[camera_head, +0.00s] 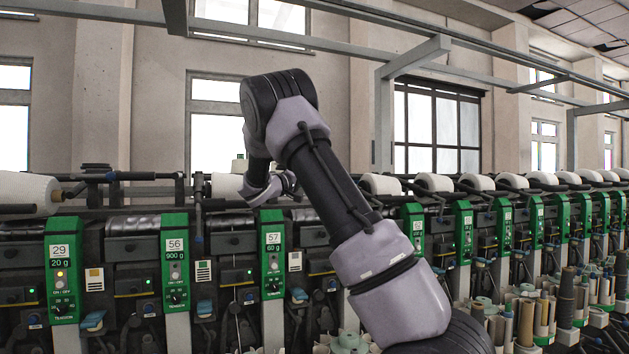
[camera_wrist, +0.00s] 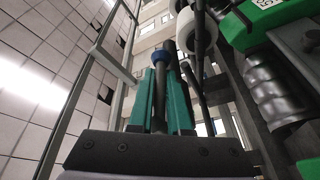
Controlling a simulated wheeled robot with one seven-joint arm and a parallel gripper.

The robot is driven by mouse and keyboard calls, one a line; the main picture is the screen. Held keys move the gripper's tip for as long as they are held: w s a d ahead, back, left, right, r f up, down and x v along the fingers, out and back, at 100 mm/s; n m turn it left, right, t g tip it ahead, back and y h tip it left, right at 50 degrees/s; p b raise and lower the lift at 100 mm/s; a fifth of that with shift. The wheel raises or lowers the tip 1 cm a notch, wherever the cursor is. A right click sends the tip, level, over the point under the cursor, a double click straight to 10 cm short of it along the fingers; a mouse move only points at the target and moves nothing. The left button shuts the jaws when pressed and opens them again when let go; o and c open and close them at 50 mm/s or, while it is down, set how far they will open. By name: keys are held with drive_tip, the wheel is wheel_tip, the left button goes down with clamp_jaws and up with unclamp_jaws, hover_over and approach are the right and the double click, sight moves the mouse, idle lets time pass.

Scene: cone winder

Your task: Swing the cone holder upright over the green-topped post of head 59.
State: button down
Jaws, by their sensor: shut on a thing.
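My gripper (camera_wrist: 163,78) shows in the wrist view with its two teal fingers shut on the cone holder (camera_wrist: 160,57), a dark rod with a blue collar at its upper end. The rod runs away from the palm between the fingers. In the head view my arm covers the gripper's fingers and the held part. Green-fronted posts stand along the machine, with labels that read 56 (camera_head: 175,262) and 57 (camera_head: 272,252). I cannot make out a label 59. In the wrist view a green post panel (camera_wrist: 250,22) is close at the upper right, its label cut off.
White yarn cones (camera_head: 380,184) line the machine top, and one large cone (camera_head: 28,193) is at the left. A white cone (camera_wrist: 186,28) and ribbed dark cylinder (camera_wrist: 277,100) lie right of the fingers. A grey overhead rail (camera_head: 420,55) crosses above.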

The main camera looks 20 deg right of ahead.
drive_tip(key=shift+s+d, duration=0.2)
drive_tip(key=shift+d, duration=0.25)
drive_tip(key=c, duration=0.9)
unclamp_jaws()
drive_tip(key=shift+d, duration=0.15)
drive_tip(key=shift+o, duration=0.2)
drive_tip(key=shift+a, duration=0.45)
drive_tip(key=v, duration=1)
drive_tip(key=shift+a, duration=0.2)
